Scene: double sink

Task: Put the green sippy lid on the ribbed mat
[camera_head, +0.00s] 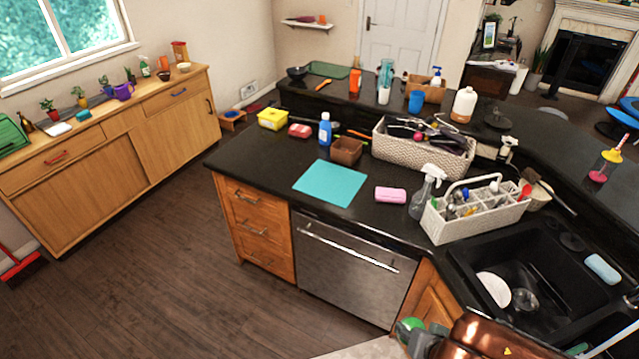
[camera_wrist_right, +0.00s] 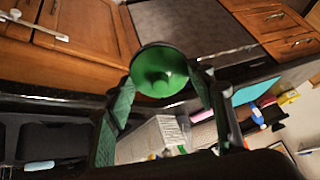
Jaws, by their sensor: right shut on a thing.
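The green sippy lid (camera_wrist_right: 160,71) is held between the fingertips of my right gripper (camera_wrist_right: 163,85). In the head view, the lid (camera_head: 413,323) shows at the bottom, and my right gripper (camera_head: 408,328) is low in front of the cabinet below the sink. A flat turquoise mat (camera_head: 331,183) lies bare on the dark counter, up and left of the gripper; part of it shows in the wrist view (camera_wrist_right: 254,92). A dark green mat (camera_head: 329,69) lies on the far raised counter. I cannot make out ribs on either mat. My left gripper is out of view.
A pink sponge (camera_head: 390,195), a spray bottle (camera_head: 423,195) and a white caddy (camera_head: 478,217) stand right of the turquoise mat. A brown box (camera_head: 346,151) and a blue bottle (camera_head: 325,130) are behind it. The black sink (camera_head: 560,262) is at right.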

